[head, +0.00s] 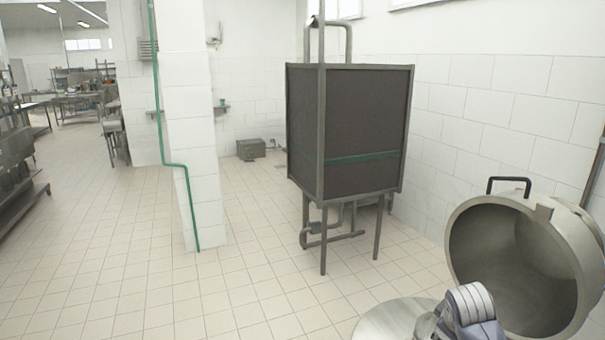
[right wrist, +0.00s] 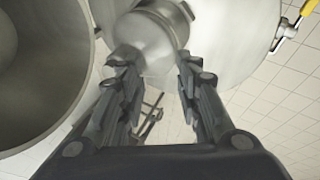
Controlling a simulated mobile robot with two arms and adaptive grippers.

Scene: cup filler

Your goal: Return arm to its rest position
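My right gripper (right wrist: 154,64) points away from the camera in the right wrist view, its two dark fingers spread apart. A grey metal cylinder (right wrist: 152,38) shows beyond and between the fingertips. I cannot tell whether the fingertips touch it. In the head view, a grey ribbed part of my arm (head: 468,308) is at the bottom right, in front of a large steel kettle (head: 560,240). My left gripper is not in view.
The open kettle has a black handle on its rim. A round metal surface (head: 390,320) lies left of my arm. A dark box tank (head: 350,120) stands on legs near the wall. The tiled floor (head: 150,290) at left is clear. A yellow-handled valve (right wrist: 307,8) is at upper right.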

